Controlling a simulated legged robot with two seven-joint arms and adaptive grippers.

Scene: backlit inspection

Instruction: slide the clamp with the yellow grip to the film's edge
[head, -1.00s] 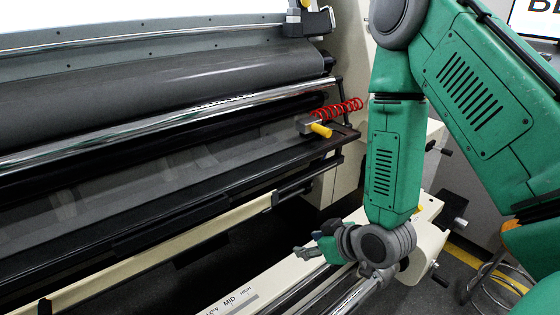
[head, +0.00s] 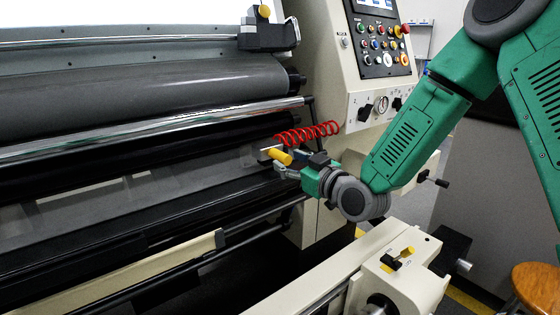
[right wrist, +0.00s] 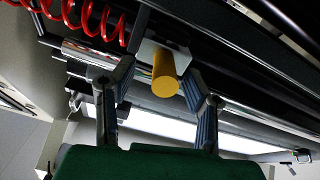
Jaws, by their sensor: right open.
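A clamp with a yellow grip (head: 280,157) sits at the right end of the dark rail, under the red coil. In the right wrist view, the yellow grip (right wrist: 165,76) points toward the camera from a pale block (right wrist: 150,51). My right gripper (head: 288,162) is at this grip. Its two fingers are open, one on each side of the grip, with gaps visible in the right wrist view. The grey film (head: 110,196) stretches left along the rail; its right edge is hard to make out. My left gripper is not in view.
A red coil (head: 307,133) hangs just above my right gripper. A dark block with a yellow knob (head: 264,35) sits on the upper rail. A control panel (head: 380,40) stands behind.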

